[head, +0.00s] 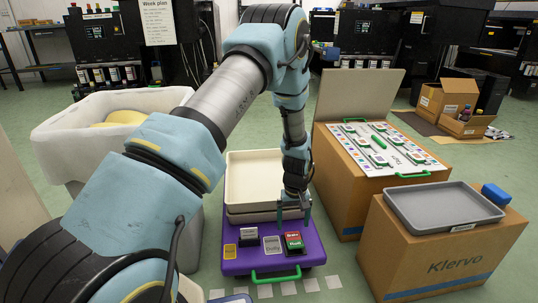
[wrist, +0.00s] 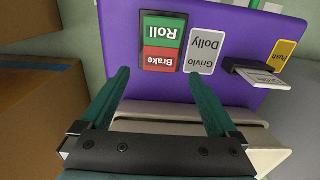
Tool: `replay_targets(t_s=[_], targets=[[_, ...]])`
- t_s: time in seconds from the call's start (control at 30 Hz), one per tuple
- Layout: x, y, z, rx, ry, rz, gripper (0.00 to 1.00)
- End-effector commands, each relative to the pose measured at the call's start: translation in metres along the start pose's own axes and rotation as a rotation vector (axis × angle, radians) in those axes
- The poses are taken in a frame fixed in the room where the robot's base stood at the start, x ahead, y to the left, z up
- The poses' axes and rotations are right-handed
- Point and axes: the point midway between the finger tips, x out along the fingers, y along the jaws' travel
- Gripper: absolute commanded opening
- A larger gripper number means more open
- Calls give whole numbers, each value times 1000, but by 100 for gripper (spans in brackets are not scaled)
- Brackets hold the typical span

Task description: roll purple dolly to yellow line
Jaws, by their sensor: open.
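The purple dolly (head: 262,262) stands on the floor in the lower middle of the head view, carrying stacked cream trays (head: 252,165). Its near deck has a red "Brake" and green "Roll" switch (head: 293,243), a grey "Dolly" label and a yellow "Push" label (head: 229,251). A green handle (head: 275,277) is on its front edge. My gripper (head: 295,212) is above the deck by the trays, just behind the switch. In the wrist view my gripper (wrist: 160,78) is open and empty, its fingers pointing toward the switch (wrist: 162,42). I see no yellow line.
Cardboard boxes stand close on the right, one with a white board (head: 385,150), one with a grey tray (head: 440,208). A white bin (head: 62,135) is at left. White squares (head: 288,289) lie on the floor before the dolly.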

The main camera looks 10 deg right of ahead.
Motion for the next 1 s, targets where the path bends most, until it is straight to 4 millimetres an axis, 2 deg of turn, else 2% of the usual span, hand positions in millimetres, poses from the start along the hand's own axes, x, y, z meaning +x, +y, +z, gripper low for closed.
replay_targets(t_s=[0.03, 0.37, 1.0], targets=[[-14, 0, 0, 0, 1, 1, 95], [-77, 0, 0, 0, -2, 0, 95], [-189, -49, -8, -7, 14, 12, 95]])
